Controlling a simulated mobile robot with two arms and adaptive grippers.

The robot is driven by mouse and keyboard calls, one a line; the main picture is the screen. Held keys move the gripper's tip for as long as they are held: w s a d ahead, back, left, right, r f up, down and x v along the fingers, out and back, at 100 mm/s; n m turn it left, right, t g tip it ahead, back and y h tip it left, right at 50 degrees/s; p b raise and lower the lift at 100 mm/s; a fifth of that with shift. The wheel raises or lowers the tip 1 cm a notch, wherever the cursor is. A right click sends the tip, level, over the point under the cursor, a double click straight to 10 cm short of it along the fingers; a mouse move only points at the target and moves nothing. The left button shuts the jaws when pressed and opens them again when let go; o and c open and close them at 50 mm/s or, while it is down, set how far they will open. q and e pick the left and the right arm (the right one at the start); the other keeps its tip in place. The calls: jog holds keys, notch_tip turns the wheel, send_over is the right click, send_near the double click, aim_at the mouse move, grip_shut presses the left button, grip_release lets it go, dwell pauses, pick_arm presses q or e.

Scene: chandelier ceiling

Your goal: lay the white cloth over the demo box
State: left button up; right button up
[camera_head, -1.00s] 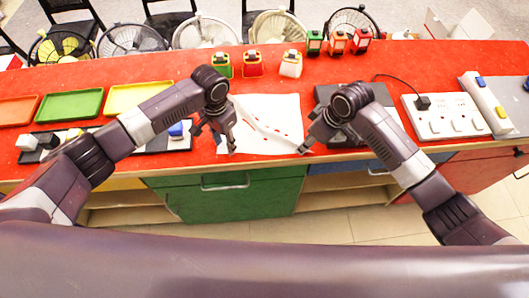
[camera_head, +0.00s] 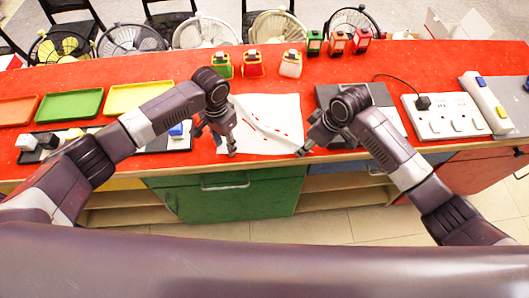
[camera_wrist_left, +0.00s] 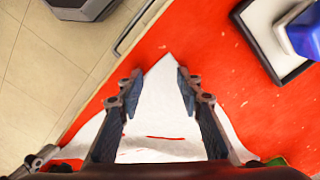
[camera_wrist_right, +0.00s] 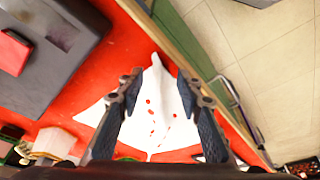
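The white cloth (camera_head: 278,104) with small red marks lies on the red counter, with a raised fold running across it. My left gripper (camera_head: 232,153) is at its near left corner. In the left wrist view the fingers (camera_wrist_left: 155,90) are apart, with a cloth corner (camera_wrist_left: 158,100) between them. My right gripper (camera_head: 301,153) is at the near right corner. In the right wrist view its fingers (camera_wrist_right: 160,82) are apart, with a narrow folded part of the cloth (camera_wrist_right: 157,105) between them. A dark grey flat box (camera_head: 378,95), possibly the demo box, lies right of the cloth, partly hidden by my right arm.
A power strip (camera_head: 440,125) and a long white device (camera_head: 484,105) lie at the right. Green (camera_head: 70,105) and yellow (camera_head: 128,95) trays lie at the left. Small lanterns (camera_head: 252,64) stand at the back. The counter's front edge is close to both grippers.

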pick_arm(q)
jog(key=c, duration=0.5)
pick_arm(e)
jog(key=shift+f, duration=0.15)
jog(key=c, duration=0.5)
pick_arm(q)
jog(key=shift+f, duration=0.15)
jog(key=c, duration=0.4)
pick_arm(e)
jog(key=shift+f, duration=0.1)
jog(key=c, duration=0.4)
pick_arm(q)
grip_shut()
pick_arm(e)
grip_shut()
